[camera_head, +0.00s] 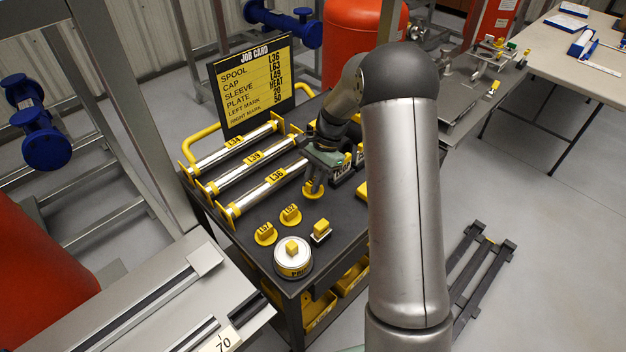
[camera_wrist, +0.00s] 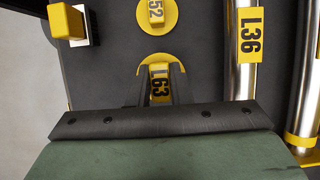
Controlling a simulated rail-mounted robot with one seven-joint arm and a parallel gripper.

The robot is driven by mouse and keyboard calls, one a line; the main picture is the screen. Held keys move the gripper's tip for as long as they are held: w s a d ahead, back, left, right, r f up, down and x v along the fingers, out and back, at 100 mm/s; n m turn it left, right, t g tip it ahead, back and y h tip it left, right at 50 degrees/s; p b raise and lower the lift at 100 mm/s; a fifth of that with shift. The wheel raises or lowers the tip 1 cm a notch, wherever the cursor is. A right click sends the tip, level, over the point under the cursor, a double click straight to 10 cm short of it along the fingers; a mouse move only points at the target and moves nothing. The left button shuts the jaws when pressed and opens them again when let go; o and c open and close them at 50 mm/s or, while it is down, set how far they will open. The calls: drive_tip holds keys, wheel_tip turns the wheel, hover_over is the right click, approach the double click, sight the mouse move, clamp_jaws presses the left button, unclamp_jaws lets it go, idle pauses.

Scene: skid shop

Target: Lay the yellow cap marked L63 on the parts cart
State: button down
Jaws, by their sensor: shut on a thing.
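The yellow cap marked L63 (camera_wrist: 160,85) is between my gripper's fingers (camera_wrist: 160,88) in the wrist view, its label showing. In the head view this cap (camera_head: 313,190) is at the fingertips of my gripper (camera_head: 314,182), low over the dark top of the parts cart (camera_head: 250,205), close to the right end of the spool marked L36 (camera_head: 270,185). I cannot tell whether the cap touches the cart top. My gripper is shut on it.
Two yellow caps, L57 (camera_head: 265,234) and L52 (camera_head: 290,215), lie nearby on the cart. A round tin (camera_head: 293,262) and a yellow-topped block (camera_head: 321,232) stand near its front edge. More spools lie behind. A job card (camera_head: 252,85) stands at the back.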

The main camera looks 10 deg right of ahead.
drive_tip(key=shift+f, duration=0.1)
drive_tip(key=shift+f+b, duration=0.65)
drive_tip(key=shift+f, duration=0.4)
drive_tip(key=shift+f, duration=0.25)
drive_tip(key=shift+f+b, duration=0.4)
drive_tip(key=shift+f, duration=0.35)
idle(0.6)
drive_tip(key=c, duration=1.3)
unclamp_jaws()
drive_tip(key=shift+c, duration=0.5)
